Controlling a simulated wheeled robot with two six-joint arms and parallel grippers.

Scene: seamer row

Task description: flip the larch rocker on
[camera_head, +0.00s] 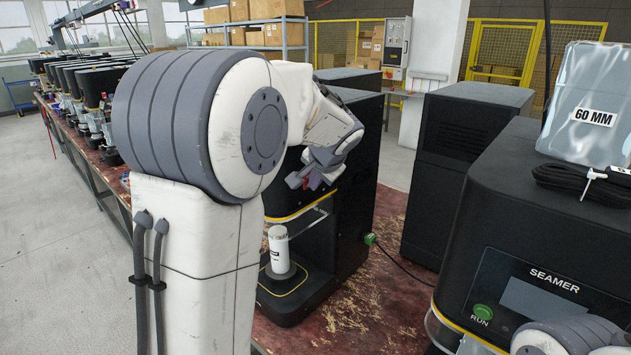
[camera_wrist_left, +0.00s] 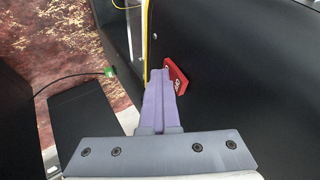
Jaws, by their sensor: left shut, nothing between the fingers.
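A red rocker switch (camera_wrist_left: 176,78) with small pale marks sits on a black machine face in the left wrist view. Its marks are too small to read, and no larch label shows. My left gripper (camera_wrist_left: 157,76) has its purple fingers shut and empty, with the tips right beside the rocker's left edge. I cannot tell whether they touch it. In the head view my left gripper (camera_head: 312,180) is in front of the upper part of a black machine (camera_head: 357,165), partly behind my own arm. My right gripper is not in view.
A white cylinder (camera_head: 279,250) stands in the machine's lower opening. A black seamer (camera_head: 555,240) with a green run button (camera_head: 482,313) is at the right, a block marked 60 MM (camera_head: 590,100) and a coiled black cable (camera_head: 580,182) on top. A cord with a green plug (camera_head: 369,239) crosses the red bench.

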